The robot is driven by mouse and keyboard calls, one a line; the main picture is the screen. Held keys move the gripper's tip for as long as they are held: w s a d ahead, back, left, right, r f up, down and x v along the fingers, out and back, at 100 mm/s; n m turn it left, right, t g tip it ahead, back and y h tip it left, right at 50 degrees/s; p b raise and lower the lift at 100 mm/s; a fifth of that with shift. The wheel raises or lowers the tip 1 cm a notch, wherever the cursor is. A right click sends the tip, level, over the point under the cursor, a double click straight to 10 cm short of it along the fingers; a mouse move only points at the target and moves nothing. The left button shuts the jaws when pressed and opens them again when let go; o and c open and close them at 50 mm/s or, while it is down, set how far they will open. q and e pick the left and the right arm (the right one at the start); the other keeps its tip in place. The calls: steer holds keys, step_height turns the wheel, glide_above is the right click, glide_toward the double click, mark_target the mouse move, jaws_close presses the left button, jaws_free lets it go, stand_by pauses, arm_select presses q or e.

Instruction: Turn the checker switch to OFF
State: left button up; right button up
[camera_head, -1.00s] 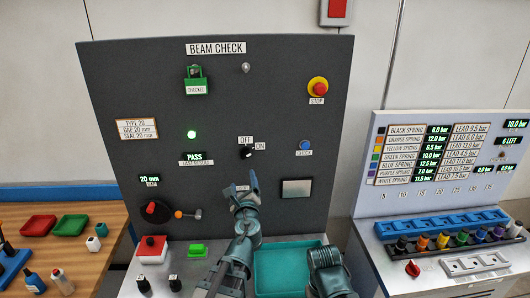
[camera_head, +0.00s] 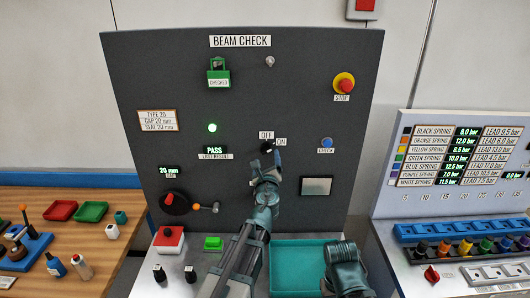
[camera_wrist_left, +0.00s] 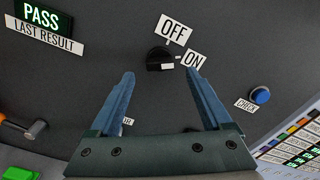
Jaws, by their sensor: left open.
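The checker switch (camera_head: 267,147) is a small black knob on the dark BEAM CHECK panel (camera_head: 330,110). An OFF label (camera_head: 266,135) sits above it and an ON label (camera_head: 282,141) to its right. In the left wrist view the knob (camera_wrist_left: 160,59) shows its white mark pointing right, toward the ON label (camera_wrist_left: 194,60). My left gripper (camera_head: 267,160) is just below the knob in the head view. In the wrist view its open fingers (camera_wrist_left: 158,80) stand apart, with the knob ahead between their tips, not gripped. My right gripper (camera_head: 347,270) is low at the right; its jaws are unclear.
A blue CHECK button (camera_head: 326,142) is right of the switch, and a red STOP button (camera_head: 344,84) is higher. A green lamp (camera_head: 212,128) is lit above the PASS display (camera_head: 214,150). A teal tray (camera_head: 304,241) lies below on the bench.

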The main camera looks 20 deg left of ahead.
mark_target(267, 152)
arm_select(q)
steer(key=x, duration=0.4)
steer(key=shift+w+a, duration=0.1)
steer(key=shift+w, duration=0.3)
arm_select(e)
steer(key=shift+w+a, duration=0.3)
steer(key=shift+w, duration=0.1)
arm_select(q)
jaws_close()
steer(key=shift+n, duration=0.3)
steer(key=n, duration=1.1)
steer(key=shift+s, duration=0.1)
steer(key=shift+n, duration=0.3)
